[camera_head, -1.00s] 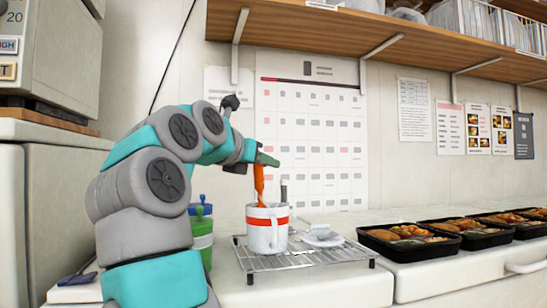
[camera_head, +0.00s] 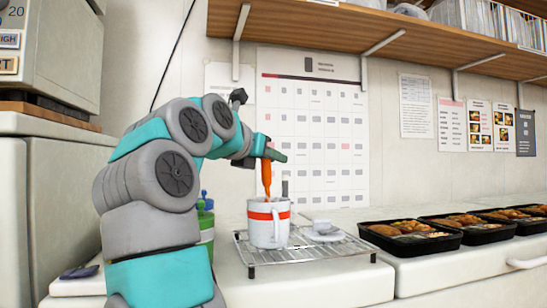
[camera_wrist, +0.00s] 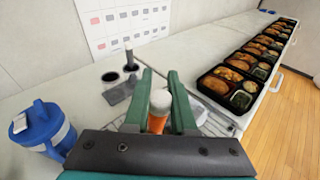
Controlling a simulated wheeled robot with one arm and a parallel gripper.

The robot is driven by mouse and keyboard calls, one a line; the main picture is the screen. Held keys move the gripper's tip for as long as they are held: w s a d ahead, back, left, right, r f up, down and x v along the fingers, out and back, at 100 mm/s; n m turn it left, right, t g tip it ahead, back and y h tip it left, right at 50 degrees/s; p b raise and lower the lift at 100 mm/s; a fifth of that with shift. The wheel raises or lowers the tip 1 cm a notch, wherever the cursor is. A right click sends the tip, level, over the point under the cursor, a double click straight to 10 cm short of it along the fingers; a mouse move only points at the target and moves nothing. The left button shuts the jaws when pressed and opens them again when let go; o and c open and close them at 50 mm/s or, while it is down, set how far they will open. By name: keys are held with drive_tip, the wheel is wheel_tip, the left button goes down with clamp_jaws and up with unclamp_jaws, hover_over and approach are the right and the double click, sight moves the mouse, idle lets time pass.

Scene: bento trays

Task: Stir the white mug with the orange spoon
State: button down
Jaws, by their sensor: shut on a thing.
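The white mug (camera_head: 268,232) with a red-orange band stands upright on a wire rack (camera_head: 310,256) in the head view. My gripper (camera_head: 272,155) is above the mug and shut on the orange spoon (camera_head: 266,180). The spoon hangs nearly upright, its lower end reaching the mug's opening; the tip is hidden by the mug wall. In the wrist view the orange spoon (camera_wrist: 156,122) is between the two green fingers (camera_wrist: 160,98), with a pale round end facing the camera. The mug is not clearly visible there.
Black bento trays (camera_head: 410,238) line the counter at right. A grey-white item (camera_head: 325,232) lies on the rack beside the mug. A green container (camera_head: 205,228) stands left of the rack, behind my arm. A blue-lidded jug (camera_wrist: 42,126) shows at left in the wrist view. A shelf (camera_head: 370,38) hangs above.

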wheel_tip(320, 180, up, 6)
drive_tip(key=s+p, duration=0.1)
drive_tip(key=p, duration=0.4)
drive_tip(key=shift+a, duration=0.15)
idle(0.5)
wheel_tip(320, 180, up, 5)
drive_tip(key=p, duration=0.4)
drive_tip(key=shift+s, duration=0.1)
drive_tip(key=shift+f, duration=0.1)
idle(0.9)
